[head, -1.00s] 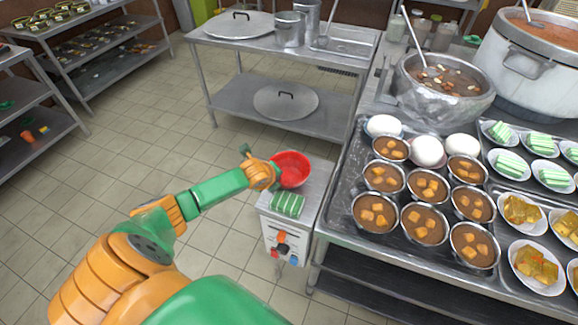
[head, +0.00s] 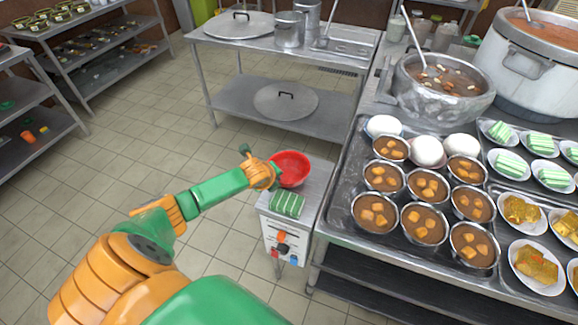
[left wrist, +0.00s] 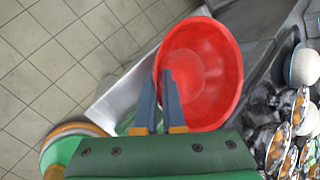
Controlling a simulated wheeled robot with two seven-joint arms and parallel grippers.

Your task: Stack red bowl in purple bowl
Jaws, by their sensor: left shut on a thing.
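The red bowl (head: 292,168) is at the back of a small metal stand beside the counter. It also shows large in the left wrist view (left wrist: 205,75), its open inside facing the camera. My left gripper (head: 273,174) is at the bowl's left edge and is shut on its rim. In the left wrist view the two fingers (left wrist: 160,78) straddle the near-left rim. Whether the bowl touches the stand cannot be told. I cannot make out a purple bowl in either view. My right gripper is not in view.
A green-striped block (head: 288,204) sits on the metal stand (head: 312,190), in front of the bowl. To the right, a tray (head: 337,222) holds several filled metal bowls. A large stockpot (head: 527,65) and a foil-like pot (head: 440,100) stand behind. Open tiled floor lies left.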

